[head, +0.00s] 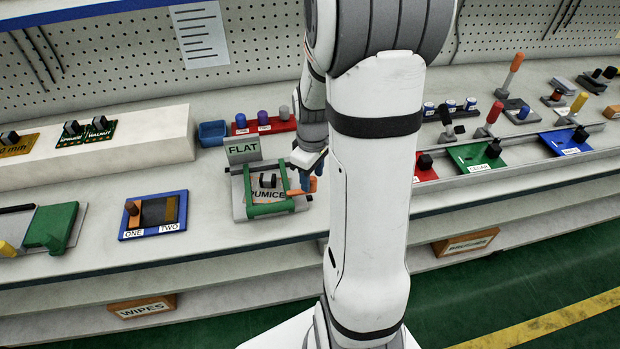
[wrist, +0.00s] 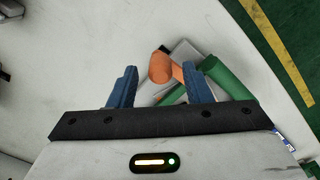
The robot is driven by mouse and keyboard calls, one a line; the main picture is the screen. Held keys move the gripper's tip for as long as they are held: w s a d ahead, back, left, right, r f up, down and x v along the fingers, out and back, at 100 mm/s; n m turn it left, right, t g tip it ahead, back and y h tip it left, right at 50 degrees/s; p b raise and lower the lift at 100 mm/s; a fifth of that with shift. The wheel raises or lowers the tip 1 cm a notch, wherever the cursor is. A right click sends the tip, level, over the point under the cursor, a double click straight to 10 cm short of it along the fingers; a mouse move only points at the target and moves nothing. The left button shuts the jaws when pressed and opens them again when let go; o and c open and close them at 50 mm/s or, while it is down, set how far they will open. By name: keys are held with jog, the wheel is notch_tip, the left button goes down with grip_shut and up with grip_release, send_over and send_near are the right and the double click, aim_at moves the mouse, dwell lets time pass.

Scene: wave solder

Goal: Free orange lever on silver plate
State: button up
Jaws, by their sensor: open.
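The silver plate (head: 240,210) lies on the bench with a green frame (head: 268,210) over it and a label reading PUMICE. The orange lever (head: 302,190) is at the right side of this fixture, partly hidden by my gripper (head: 312,178). In the wrist view, the orange lever (wrist: 160,68) has a rounded end between and slightly beyond the blue fingertips of my gripper (wrist: 160,80). Its shank runs toward the right finger, which hides part of it. My gripper is open, with a visible gap from the left finger to the lever. Contact with the right finger is unclear.
A FLAT sign (head: 243,150) stands just behind the fixture. A blue ONE/TWO board (head: 153,215) sits left, and a red strip with several knobs (head: 264,126) sits behind. Clear bench lies between the fixture and the ONE/TWO board.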

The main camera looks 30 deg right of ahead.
jog(key=shift+f, duration=1)
jog(key=shift+c, duration=0.4)
grip_shut()
